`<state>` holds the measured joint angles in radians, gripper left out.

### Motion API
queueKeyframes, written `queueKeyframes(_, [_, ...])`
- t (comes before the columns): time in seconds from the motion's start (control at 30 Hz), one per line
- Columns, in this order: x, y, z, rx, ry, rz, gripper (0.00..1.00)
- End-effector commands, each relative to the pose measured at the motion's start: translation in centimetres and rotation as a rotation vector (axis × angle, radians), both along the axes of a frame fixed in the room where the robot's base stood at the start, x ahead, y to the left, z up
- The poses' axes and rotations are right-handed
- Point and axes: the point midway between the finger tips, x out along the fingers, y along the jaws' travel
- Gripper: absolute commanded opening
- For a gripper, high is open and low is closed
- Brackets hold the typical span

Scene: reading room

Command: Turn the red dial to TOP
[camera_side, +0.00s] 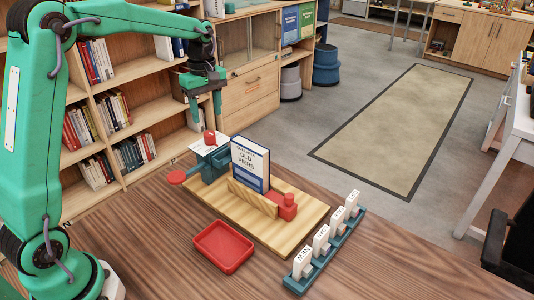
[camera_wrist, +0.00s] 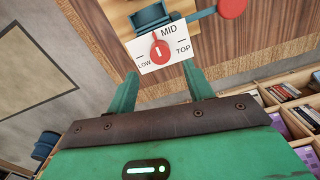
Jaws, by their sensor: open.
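The red dial (camera_side: 210,137) stands on a small white plate (camera_side: 218,151) at the back left of the wooden board. In the wrist view the dial (camera_wrist: 161,54) sits between the LOW, MID and TOP labels on the plate (camera_wrist: 147,68). Its white mark points up the picture, roughly toward the left of MID; TOP is to the right and LOW to the left. My gripper (camera_side: 205,116) hangs above the dial with its fingers apart and empty. In the wrist view the fingertips (camera_wrist: 159,76) are apart on either side, below the dial, not visibly touching it.
A blue book (camera_side: 250,165) stands upright on the board (camera_side: 258,232), close to the dial. A red disc (camera_side: 176,177) sticks out left of the board. In front are a red tray (camera_side: 222,248) and a teal rack (camera_side: 325,262) with white blocks. Bookshelves (camera_side: 130,90) stand behind the table.

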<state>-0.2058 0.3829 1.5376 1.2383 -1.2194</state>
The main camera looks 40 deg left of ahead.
Motion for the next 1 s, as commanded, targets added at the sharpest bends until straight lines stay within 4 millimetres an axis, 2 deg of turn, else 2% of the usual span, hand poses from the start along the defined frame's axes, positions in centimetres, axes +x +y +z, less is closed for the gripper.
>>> queueKeyframes(0.5, [-0.1,0.0,-5.8,0.000,0.001,-0.001,0.52])
queueKeyframes(0.7, [-0.1,0.0,-6.6,0.000,0.000,-0.001,0.52])
queueKeyframes(0.93, [-0.1,0.0,-6.6,0.000,0.000,-0.001,0.52])
queueKeyframes(0.97, [-0.1,0.0,-6.6,0.000,0.000,-0.001,0.50])
queueKeyframes(1.0, [-0.1,0.0,-6.6,0.000,0.000,-0.001,0.42])
